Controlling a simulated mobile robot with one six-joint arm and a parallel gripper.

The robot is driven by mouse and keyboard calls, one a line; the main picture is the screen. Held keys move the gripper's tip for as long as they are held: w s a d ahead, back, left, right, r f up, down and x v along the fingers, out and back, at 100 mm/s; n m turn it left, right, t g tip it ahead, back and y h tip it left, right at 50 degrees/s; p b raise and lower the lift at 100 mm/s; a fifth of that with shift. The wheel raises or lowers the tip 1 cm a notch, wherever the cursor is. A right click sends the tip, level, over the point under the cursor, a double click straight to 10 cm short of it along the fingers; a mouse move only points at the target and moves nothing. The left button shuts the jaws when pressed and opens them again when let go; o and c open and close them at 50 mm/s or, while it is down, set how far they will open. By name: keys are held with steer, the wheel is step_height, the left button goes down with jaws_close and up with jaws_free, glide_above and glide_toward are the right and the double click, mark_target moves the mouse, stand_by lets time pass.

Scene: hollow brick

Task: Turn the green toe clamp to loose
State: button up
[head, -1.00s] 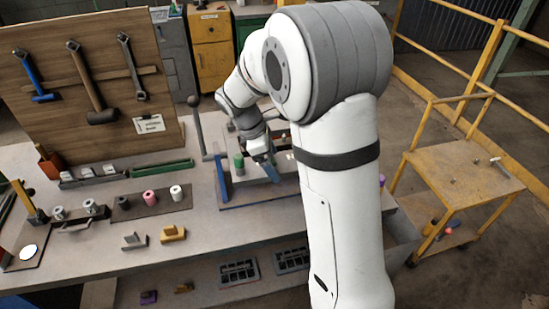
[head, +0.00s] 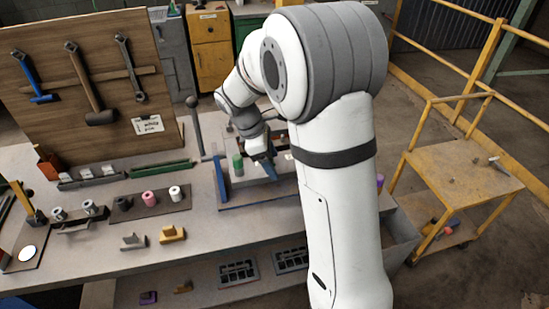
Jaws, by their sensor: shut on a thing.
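A blue-edged fixture with a grey plate (head: 232,188) stands on the workbench, partly behind my arm. A green upright cylinder (head: 238,166) stands on its left part; at this size I cannot tell whether it belongs to the green toe clamp. My gripper (head: 268,166) points down over the fixture, just right of that cylinder. It is shut on a small part that looks to be of the green toe clamp, but the jaws and the part are small and mostly hidden. I cannot read how far the clamp is turned.
A dark tray with spools (head: 150,204) and a yellow block (head: 172,234) lie left on the bench. A tool board (head: 85,85) stands behind. A yellow cart (head: 465,180) is at the right.

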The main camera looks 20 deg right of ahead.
steer(key=shift+a+m, duration=0.15)
steer(key=shift+m, duration=0.45)
steer(key=shift+c, duration=0.4)
steer(key=shift+s+f, duration=0.1)
stand_by(0.6)
steer(key=o, duration=1)
steer(key=shift+r, duration=0.25)
steer(key=v, duration=0.7)
steer(key=shift+r, duration=0.2)
